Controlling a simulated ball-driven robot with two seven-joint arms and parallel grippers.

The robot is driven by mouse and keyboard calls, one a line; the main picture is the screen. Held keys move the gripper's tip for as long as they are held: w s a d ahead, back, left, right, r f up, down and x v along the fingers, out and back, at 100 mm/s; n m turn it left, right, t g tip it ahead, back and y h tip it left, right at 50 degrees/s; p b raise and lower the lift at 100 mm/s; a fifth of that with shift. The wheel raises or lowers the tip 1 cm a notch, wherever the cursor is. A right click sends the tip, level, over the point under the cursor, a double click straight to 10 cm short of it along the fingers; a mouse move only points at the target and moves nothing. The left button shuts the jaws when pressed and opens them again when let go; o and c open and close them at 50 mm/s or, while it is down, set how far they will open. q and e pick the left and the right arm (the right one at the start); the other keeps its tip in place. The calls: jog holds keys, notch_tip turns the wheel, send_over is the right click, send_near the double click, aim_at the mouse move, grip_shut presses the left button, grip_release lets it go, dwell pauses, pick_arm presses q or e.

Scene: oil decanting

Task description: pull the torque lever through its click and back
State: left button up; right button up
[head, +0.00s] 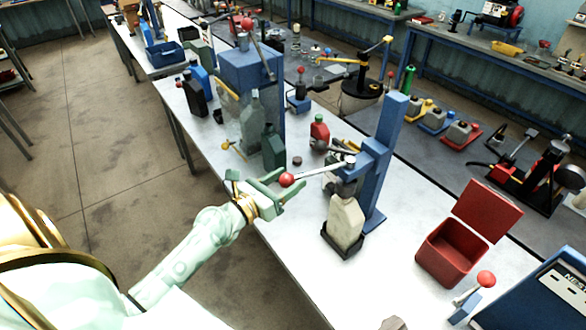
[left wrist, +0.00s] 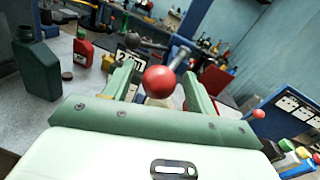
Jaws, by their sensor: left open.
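The torque lever (head: 318,171) is a metal bar with a red ball knob (head: 287,180) at its near end. It runs from a blue upright stand (head: 382,150). My left gripper (head: 281,186) is open, with the red knob at the mouth of its fingers. In the left wrist view the red knob (left wrist: 159,80) shows large between the two green fingers, with the bar going up and right behind it. I cannot tell whether the fingers touch it. A pale bottle (head: 345,221) stands in a black holder below the lever. My right gripper is not in view.
A dark green bottle (head: 273,147) stands close behind my left gripper, beside a grey-green one (head: 251,122). A red can (head: 319,131) is further back. An open red box (head: 452,251) stands to the right. The table's front edge is below my gripper.

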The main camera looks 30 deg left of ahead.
aim_at(313, 172)
pick_arm(q)
jog(key=x, duration=0.2)
jog(key=shift+w+f, duration=0.1)
jog(key=shift+w, duration=0.2)
jog(key=shift+s, duration=0.1)
grip_shut()
